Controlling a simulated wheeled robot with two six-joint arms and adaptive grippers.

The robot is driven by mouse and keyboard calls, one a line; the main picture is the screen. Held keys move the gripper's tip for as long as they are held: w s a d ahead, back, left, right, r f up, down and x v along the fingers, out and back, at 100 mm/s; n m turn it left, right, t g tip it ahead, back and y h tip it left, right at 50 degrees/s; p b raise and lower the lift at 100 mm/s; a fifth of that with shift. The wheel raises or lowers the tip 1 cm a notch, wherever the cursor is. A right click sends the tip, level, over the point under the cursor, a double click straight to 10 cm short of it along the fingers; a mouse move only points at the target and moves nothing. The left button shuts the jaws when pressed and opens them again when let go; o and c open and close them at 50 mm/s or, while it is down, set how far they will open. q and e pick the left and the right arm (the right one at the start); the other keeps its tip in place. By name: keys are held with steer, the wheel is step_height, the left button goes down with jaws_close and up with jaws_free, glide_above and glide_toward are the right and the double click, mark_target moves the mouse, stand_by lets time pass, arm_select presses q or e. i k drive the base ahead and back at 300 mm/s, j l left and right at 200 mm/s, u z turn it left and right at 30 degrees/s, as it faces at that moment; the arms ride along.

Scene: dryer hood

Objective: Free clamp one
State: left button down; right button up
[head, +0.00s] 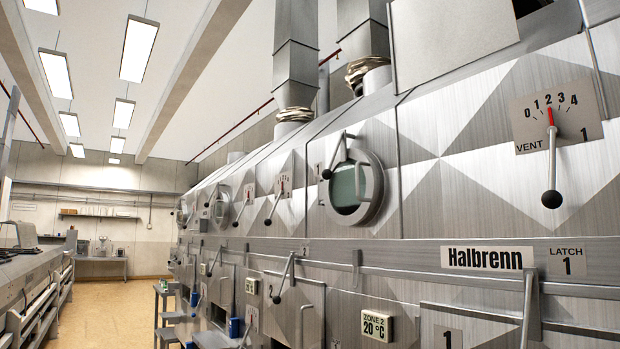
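No part in view carries a label that reads clamp. The nearest round window (357,188) in the steel dryer hood has a lever (341,151) at its upper left rim, ending in a black knob (326,174). A small plate beside it is too small to read. At lower right, a plate (567,261) reads LATCH 1, and a steel lever (527,308) hangs below it, cut off by the bottom edge. I cannot tell which of these is clamp one. Neither of my grippers is in view.
A vent lever (551,165) with a black knob hangs from a dial marked 0 to 4. A Halbrenn plate (487,257) and a Zone 2 display (376,325) reading 20 °C are on the hood. The floor aisle (110,305) on the left is open, with stools (172,318) along the hood.

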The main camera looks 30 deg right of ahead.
mark_target(327, 173)
steer(key=i+j+z, duration=0.1)
steer(key=i+z, duration=0.3)
steer(key=i+j+z, duration=0.15)
steer(key=z, duration=0.2)
steer(key=i+j+z, duration=0.25)
steer(key=z, duration=0.15)
steer(key=j+z, duration=0.2)
steer(key=z, duration=0.2)
steer(key=j+z, duration=0.2)
steer(key=z, duration=0.2)
steer(key=k+j+z, duration=0.1)
steer(key=z, duration=0.3)
steer(key=k+j+z, duration=0.1)
steer(key=z, duration=0.3)
steer(key=j, duration=0.15)
